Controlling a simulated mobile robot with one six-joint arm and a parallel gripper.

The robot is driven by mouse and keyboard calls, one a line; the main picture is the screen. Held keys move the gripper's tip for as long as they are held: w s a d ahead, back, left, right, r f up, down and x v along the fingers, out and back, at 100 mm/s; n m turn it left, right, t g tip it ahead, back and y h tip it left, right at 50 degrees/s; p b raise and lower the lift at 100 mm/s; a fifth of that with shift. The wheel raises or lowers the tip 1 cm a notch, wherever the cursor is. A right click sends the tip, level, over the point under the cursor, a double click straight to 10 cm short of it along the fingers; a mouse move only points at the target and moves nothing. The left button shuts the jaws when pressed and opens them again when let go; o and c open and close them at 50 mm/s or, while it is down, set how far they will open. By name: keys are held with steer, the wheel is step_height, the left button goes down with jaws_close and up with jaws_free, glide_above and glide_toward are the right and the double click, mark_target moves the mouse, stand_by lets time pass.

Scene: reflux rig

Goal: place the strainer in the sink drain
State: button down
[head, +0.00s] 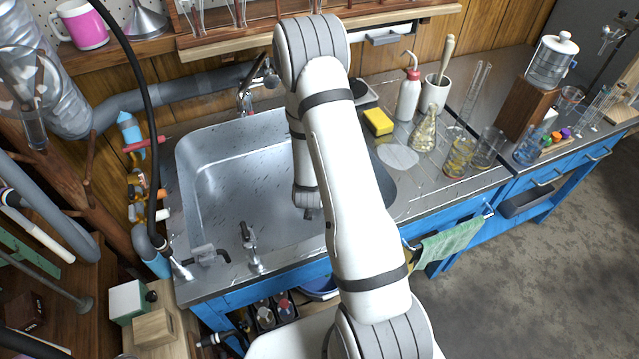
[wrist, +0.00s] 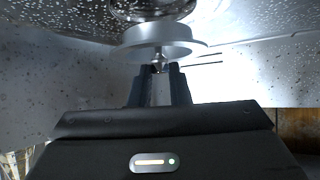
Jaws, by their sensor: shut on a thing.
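The strainer (wrist: 155,48) is a round, shiny metal piece with a wide rim, in the upper middle of the wrist view. My gripper (wrist: 158,72) is shut on its small central knob. A round metal fitting, seemingly the drain (wrist: 150,9), shows just past the strainer at the top edge, partly cut off. I cannot tell whether the strainer touches it. In the head view, the steel sink (head: 225,190) is at the left centre. My arm covers its right side, and the gripper, strainer and drain are hidden there.
A faucet (head: 246,98) stands at the sink's back edge and valve taps (head: 252,248) at its front edge. A yellow sponge (head: 378,122), a wash bottle (head: 408,95) and glassware stand on the counter to the right. The sink's left part is clear.

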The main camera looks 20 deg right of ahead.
steer(key=shift+d+f, duration=0.1)
steer(key=shift+f, duration=2.2)
steer(key=shift+f, duration=0.1)
steer(key=shift+f+b, duration=0.15)
steer(key=shift+b, duration=0.3)
steer(key=c, duration=1.3)
jaws_free()
steer(key=shift+c, duration=0.2)
